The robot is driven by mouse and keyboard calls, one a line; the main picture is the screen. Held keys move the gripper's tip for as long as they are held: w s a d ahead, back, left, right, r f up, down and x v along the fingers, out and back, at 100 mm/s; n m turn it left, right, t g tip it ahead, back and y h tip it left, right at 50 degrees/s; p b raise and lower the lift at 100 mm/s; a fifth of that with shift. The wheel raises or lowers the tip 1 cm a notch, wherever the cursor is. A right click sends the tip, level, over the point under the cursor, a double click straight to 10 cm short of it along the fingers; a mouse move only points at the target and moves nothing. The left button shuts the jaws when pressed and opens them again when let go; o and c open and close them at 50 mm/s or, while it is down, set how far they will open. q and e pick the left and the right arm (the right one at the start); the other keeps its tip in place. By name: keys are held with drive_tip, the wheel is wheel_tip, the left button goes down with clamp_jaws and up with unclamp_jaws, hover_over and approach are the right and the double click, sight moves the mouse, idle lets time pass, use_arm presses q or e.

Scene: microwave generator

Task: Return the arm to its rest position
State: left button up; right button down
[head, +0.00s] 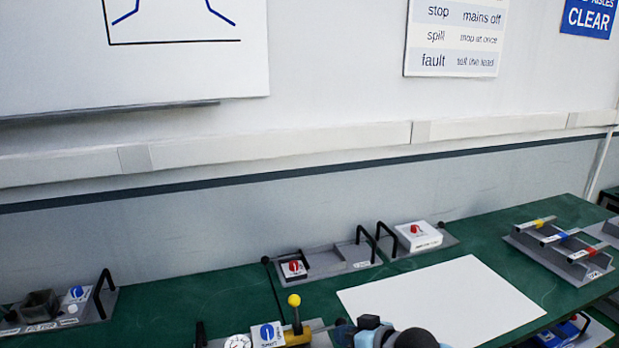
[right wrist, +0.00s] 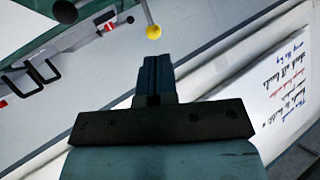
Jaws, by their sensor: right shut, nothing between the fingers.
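My right gripper (right wrist: 156,64) points away from its wrist camera, its two fingers shut together with nothing between them. In the head view, part of my right arm shows at the bottom edge, right of a lever with a yellow ball knob (head: 294,301). The knob also shows in the wrist view (right wrist: 154,32), just beyond the fingertips in the picture; I cannot tell the exact gap. My left gripper is out of view.
A green bench (head: 232,301) carries a white board (head: 450,305), a unit with a blue dial (head: 268,334), black-handled units with red knobs (head: 294,267) (head: 416,229), and a rack of coloured-tag bars (head: 563,238) at right. A blue-knobbed unit (head: 77,293) stands left.

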drive_tip(key=s+d+f+m+t+h, duration=0.1)
drive_tip(key=s+d+f, duration=0.3)
drive_tip(key=s, duration=0.5)
drive_tip(key=s+d+f+m+h, duration=0.1)
drive_tip(key=s+d+f+h, duration=0.2)
drive_tip(key=s+f, duration=0.5)
drive_tip(key=s+d+f+m+t+h, duration=0.1)
drive_tip(key=s+d+f, duration=0.4)
drive_tip(key=s, duration=0.5)
wheel_tip(320, 180, down, 2)
drive_tip(key=shift+s+f+t+h, duration=0.1)
drive_tip(key=shift+s+t+h, duration=0.25)
drive_tip(key=shift+h, duration=0.55)
drive_tip(key=shift+w+a, duration=0.1)
drive_tip(key=shift+a, duration=0.05)
